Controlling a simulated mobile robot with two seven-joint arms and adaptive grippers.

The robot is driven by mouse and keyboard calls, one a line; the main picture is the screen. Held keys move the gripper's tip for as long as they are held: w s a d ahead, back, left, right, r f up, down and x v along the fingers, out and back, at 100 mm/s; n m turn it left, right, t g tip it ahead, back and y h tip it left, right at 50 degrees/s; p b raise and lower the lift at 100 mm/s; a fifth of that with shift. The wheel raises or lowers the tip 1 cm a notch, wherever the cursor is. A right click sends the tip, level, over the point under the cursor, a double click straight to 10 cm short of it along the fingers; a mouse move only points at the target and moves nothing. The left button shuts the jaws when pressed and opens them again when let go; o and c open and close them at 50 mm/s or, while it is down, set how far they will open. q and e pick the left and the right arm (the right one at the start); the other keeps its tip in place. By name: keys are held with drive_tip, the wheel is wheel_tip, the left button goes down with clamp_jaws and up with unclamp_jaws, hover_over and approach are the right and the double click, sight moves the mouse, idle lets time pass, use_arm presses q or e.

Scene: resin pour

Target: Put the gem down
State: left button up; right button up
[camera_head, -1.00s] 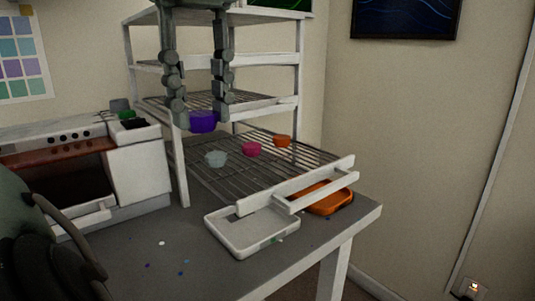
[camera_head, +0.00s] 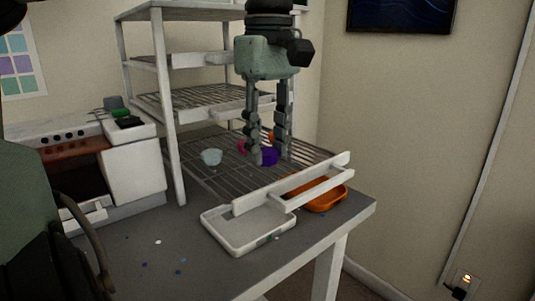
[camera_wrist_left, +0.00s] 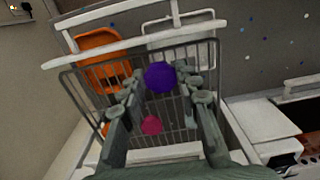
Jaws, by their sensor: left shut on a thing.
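The purple gem (camera_head: 268,156) is between the fingers of my left gripper (camera_head: 266,158), low over the pulled-out wire shelf (camera_head: 222,185) in the head view. In the left wrist view the gem (camera_wrist_left: 160,77) shows as a round purple shape between the fingertips of the gripper (camera_wrist_left: 158,88). The gripper is shut on it. I cannot tell whether the gem touches the wires. A pale blue gem (camera_head: 211,157) sits on the shelf to the left. A pink gem (camera_wrist_left: 151,125) and an orange gem (camera_head: 271,137) are partly hidden behind the gripper in the head view. My right gripper is not in view.
A white tray (camera_head: 236,247) and an orange tray (camera_head: 325,204) lie by the shelf's front bar. White rack posts (camera_head: 172,150) and upper shelves (camera_head: 190,98) stand behind. The shelf's front part is clear. A white machine (camera_head: 135,172) stands at the left.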

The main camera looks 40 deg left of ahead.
use_arm(q)
wheel_tip(320, 180, down, 2)
drive_tip(key=shift+f, duration=0.2)
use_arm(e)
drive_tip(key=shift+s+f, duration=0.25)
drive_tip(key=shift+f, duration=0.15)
use_arm(q)
drive_tip(key=shift+f, duration=0.1)
drive_tip(key=shift+f, duration=0.1)
drive_tip(key=o, duration=0.7)
drive_tip(key=shift+c, duration=0.2)
drive_tip(key=shift+o, duration=1.2)
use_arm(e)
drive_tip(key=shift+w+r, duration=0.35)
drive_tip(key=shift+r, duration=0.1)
